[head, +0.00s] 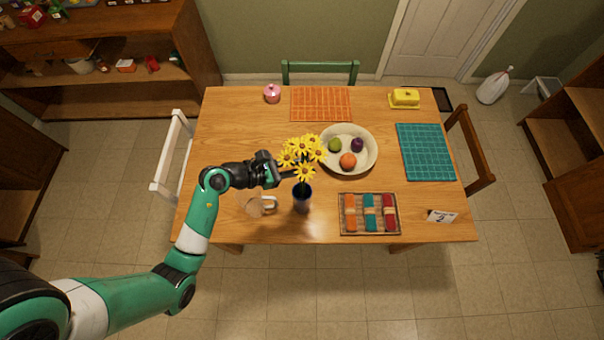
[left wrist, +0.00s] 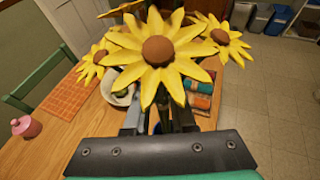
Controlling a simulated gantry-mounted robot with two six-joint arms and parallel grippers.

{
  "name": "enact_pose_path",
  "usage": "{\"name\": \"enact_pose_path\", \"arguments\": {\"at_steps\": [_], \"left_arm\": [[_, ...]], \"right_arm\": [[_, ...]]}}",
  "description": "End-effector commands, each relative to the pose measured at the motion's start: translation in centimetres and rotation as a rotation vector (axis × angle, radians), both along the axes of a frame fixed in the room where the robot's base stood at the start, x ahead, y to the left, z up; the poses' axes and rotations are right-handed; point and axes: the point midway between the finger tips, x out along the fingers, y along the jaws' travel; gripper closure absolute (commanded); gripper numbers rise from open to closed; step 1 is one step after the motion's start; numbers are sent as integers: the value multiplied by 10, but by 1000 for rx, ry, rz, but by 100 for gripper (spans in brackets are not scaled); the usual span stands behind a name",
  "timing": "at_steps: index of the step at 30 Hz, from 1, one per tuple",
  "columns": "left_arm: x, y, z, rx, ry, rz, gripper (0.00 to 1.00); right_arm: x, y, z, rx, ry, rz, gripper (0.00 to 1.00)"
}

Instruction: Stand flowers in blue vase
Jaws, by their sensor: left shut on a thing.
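The yellow flowers (head: 304,152) are bunched above the table, their stems going down toward the blue vase (head: 302,198). My left gripper (head: 286,174) is shut on the flowers, on their stems just below the heads. In the left wrist view the flowers (left wrist: 160,52) fill the upper middle and hide most of the fingers. The vase stands upright near the table's front edge, below the flowers. From above I cannot tell whether the stem ends are inside its mouth. My right gripper is in neither view.
A glass pitcher (head: 256,204) stands just left of the vase. A cream bowl (head: 367,163) of fruit is right of the flowers. A tray (head: 345,231) of rolled cloths lies right of the vase. The table's left rear is mostly clear.

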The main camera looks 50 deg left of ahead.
Motion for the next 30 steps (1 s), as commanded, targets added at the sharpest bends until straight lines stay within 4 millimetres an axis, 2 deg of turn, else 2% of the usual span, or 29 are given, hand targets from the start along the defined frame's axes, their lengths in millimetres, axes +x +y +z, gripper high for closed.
{"name": "enact_pose_path", "arguments": {"at_steps": [4,12,18,24,30], "left_arm": [[0,0,-4,-2,1,0,100],[0,0,-57,-4,2,1,100],[0,0,-66,0,0,0,100],[0,0,-98,-2,2,1,100],[0,0,-99,0,0,0,100]], "right_arm": [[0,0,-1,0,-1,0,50],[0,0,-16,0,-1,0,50],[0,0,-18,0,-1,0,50],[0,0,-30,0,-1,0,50],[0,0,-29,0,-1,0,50]]}}
